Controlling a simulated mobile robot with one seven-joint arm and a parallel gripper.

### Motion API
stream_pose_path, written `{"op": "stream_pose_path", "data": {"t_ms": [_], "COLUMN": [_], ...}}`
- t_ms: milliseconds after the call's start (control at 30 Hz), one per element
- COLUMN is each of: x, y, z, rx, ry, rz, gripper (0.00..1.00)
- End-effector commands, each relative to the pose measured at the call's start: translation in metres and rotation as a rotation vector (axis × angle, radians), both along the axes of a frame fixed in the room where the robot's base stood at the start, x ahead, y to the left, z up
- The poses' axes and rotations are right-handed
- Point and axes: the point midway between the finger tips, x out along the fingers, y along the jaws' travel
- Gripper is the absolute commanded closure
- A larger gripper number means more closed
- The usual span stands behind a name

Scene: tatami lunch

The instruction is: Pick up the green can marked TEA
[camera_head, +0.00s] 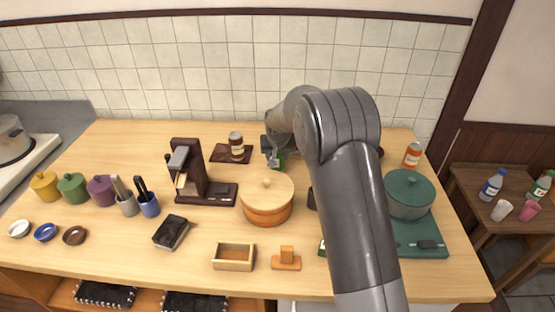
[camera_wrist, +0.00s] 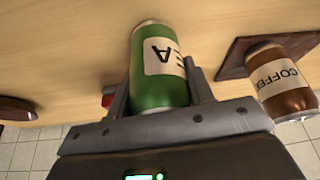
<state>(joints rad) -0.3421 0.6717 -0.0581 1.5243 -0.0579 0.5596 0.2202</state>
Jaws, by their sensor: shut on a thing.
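The green can (camera_wrist: 158,66) with a white label ending in "EA" stands between the two fingers of my gripper (camera_wrist: 160,95) in the wrist view. My gripper is shut on it. In the head view only a small green part of the can (camera_head: 278,162) shows below my gripper (camera_head: 272,155), behind the wooden tub; my arm hides much around it. The can is at or close to the wooden counter; I cannot tell whether it touches.
A brown COFFEE can (camera_wrist: 278,80) stands on a dark mat (camera_head: 222,152) close beside my gripper. A lidded wooden tub (camera_head: 266,200) stands just in front. A dark coffee maker (camera_head: 190,172) is to the left. The tiled wall (camera_head: 180,70) is behind.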

Motion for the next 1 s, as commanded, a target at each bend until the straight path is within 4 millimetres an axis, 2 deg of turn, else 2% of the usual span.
{"op": "stream_pose_path", "data": {"t_ms": [133,467,567,767,1000], "x": [0.000,0.000,0.000,0.000,-0.016], "y": [0.000,0.000,0.000,-0.002,-0.058], "z": [0.000,0.004,0.013,0.045,0.077], "rx": [0.000,0.000,0.000,0.000,0.000], "ry": [0.000,-0.001,-0.001,-0.002,-0.002], "rz": [0.000,0.000,0.000,0.000,-0.005], "gripper": [0.74,0.75,0.75,0.75,0.75]}}
